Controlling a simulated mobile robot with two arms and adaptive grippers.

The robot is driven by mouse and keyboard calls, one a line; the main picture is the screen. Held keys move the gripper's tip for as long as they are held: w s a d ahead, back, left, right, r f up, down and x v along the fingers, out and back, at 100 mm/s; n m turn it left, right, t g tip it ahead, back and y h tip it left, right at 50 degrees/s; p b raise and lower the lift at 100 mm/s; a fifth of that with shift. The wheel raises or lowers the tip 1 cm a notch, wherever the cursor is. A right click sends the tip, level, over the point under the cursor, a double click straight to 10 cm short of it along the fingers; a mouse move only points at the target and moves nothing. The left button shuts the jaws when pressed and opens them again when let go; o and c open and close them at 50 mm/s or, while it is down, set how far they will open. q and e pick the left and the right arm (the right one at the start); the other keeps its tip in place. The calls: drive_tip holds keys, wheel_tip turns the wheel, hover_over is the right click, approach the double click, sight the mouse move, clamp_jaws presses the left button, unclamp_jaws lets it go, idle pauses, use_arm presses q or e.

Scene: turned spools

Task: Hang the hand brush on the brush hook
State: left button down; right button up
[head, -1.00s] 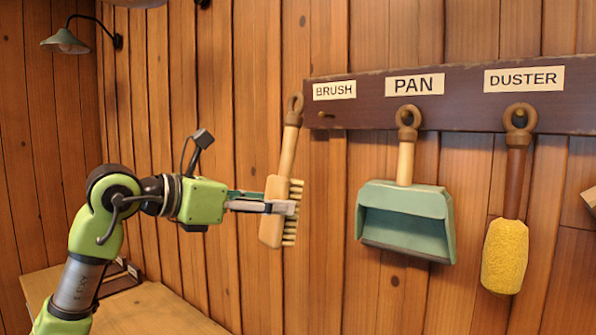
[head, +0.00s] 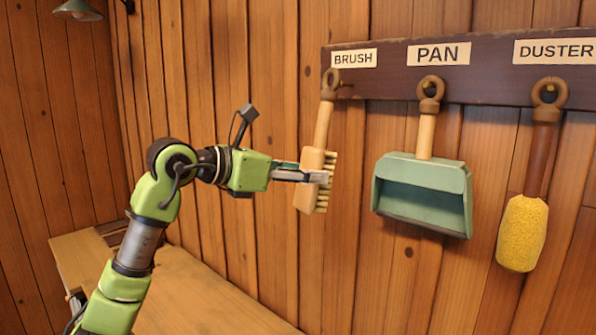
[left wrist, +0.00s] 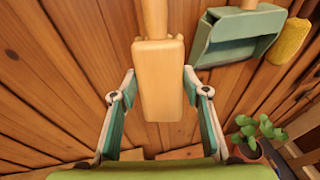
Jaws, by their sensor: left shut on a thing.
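The hand brush (head: 311,193) has a pale wooden block with bristles on its right side, a wooden handle and a brown ring (head: 331,78) on top. My left gripper (head: 322,177) is shut on the block and holds the brush nearly upright, ring up. The brush hook (head: 347,84) is a small peg below the BRUSH label (head: 354,58). The ring is at the peg's height, just left of it; I cannot tell whether the peg enters it. In the left wrist view the block (left wrist: 158,85) is between the fingers; ring and hook are out of that view.
The dark rail (head: 475,88) also carries a green dustpan (head: 424,190) and a yellow duster (head: 522,233), right of the brush. A wooden bench top (head: 190,290) lies below. The left wrist view shows a potted plant (left wrist: 250,150).

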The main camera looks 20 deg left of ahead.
use_arm(q)
drive_tip(key=shift+w+d+p, duration=0.2)
drive_tip(key=shift+w+d, duration=0.05)
drive_tip(key=shift+w, duration=0.25)
drive_tip(key=shift+w+d+p, duration=0.2)
drive_tip(key=shift+w, duration=0.3)
drive_tip(key=shift+w+p, duration=0.3)
drive_tip(key=shift+w, duration=0.25)
drive_tip(key=shift+w+d+f, duration=0.5)
drive_tip(key=shift+w+f, duration=0.05)
drive_tip(key=shift+w, duration=0.2)
drive_tip(key=shift+s+a, duration=0.1)
drive_tip(key=shift+a, duration=0.05)
